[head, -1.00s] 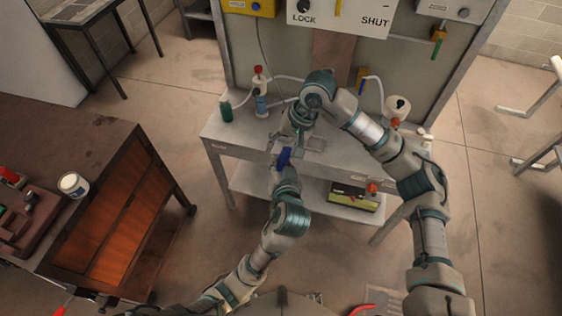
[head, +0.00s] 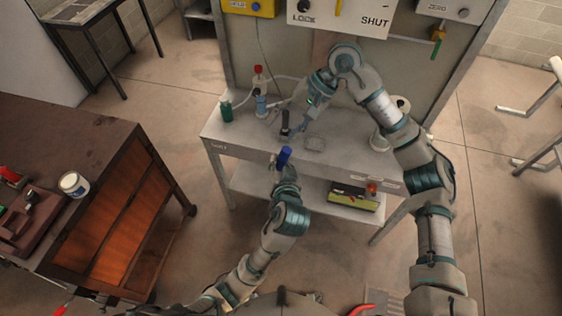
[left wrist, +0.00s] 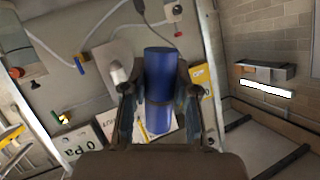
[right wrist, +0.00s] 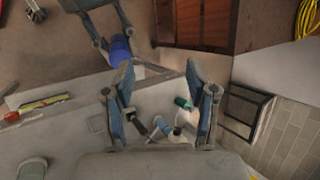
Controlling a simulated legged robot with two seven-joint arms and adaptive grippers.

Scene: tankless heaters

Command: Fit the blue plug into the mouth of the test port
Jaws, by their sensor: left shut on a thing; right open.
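The blue plug (head: 284,157) is held in the fingers of my left gripper (head: 283,167), in front of the bench's front edge. In the left wrist view the plug (left wrist: 159,78) stands lengthwise between both fingers. My right gripper (head: 299,126) is open and empty above the bench top. In the right wrist view its fingers (right wrist: 160,80) are spread wide, with the plug (right wrist: 120,50) beyond them.
A panel with a LOCK/SHUT board (head: 340,16) rises behind. A yellow-black box (head: 354,194) lies on the lower shelf. A wooden cabinet (head: 120,220) stands left.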

